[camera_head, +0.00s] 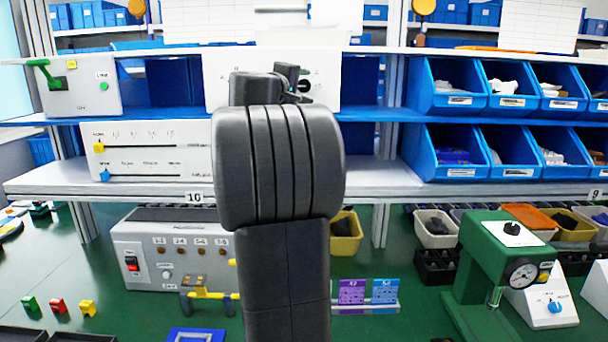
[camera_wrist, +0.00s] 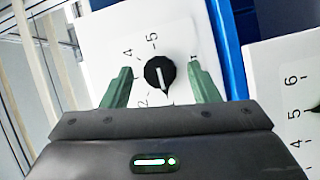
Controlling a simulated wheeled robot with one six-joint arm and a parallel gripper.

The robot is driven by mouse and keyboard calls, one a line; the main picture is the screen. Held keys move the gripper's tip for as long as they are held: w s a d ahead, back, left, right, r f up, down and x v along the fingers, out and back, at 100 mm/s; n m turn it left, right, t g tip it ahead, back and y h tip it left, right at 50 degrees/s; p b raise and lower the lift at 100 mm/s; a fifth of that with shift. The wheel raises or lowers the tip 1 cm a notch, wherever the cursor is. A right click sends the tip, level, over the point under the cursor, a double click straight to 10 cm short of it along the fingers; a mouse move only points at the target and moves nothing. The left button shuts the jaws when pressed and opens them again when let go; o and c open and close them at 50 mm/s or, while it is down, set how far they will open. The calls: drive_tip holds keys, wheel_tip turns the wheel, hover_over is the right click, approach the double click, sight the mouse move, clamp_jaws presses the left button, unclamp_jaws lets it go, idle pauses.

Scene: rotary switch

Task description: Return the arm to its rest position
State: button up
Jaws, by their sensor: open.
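My gripper (camera_wrist: 159,66) is open in the wrist view, with its two green-grey fingers apart on either side of a black rotary knob (camera_wrist: 158,73). The fingers look clear of the knob, but the depth gap cannot be told. The knob sits on a white panel (camera_wrist: 105,35) with digits around it, and its white mark points toward the picture's bottom. In the head view my arm (camera_head: 280,165) reaches up and forward to the white panel (camera_head: 325,65) on the upper shelf. It hides most of the gripper and the knob.
Blue bins (camera_head: 455,155) fill the right shelves. A grey switch box (camera_head: 70,90) and a slider panel (camera_head: 150,150) stand left. Below are a power box (camera_head: 175,250), a green press (camera_head: 490,265) and a yellow bin (camera_head: 345,235). Green bench surface shows at the lower left.

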drive_tip(key=shift+r+m+g+y+p, duration=0.2)
drive_tip(key=shift+m+p, duration=0.4)
drive_tip(key=shift+p, duration=0.5)
drive_tip(key=shift+r+m+g+y+p, duration=0.1)
drive_tip(key=shift+m+g+y+p, duration=0.2)
drive_tip(key=shift+m+p, duration=0.55)
drive_tip(key=shift+p, duration=0.45)
drive_tip(key=shift+f, duration=0.15)
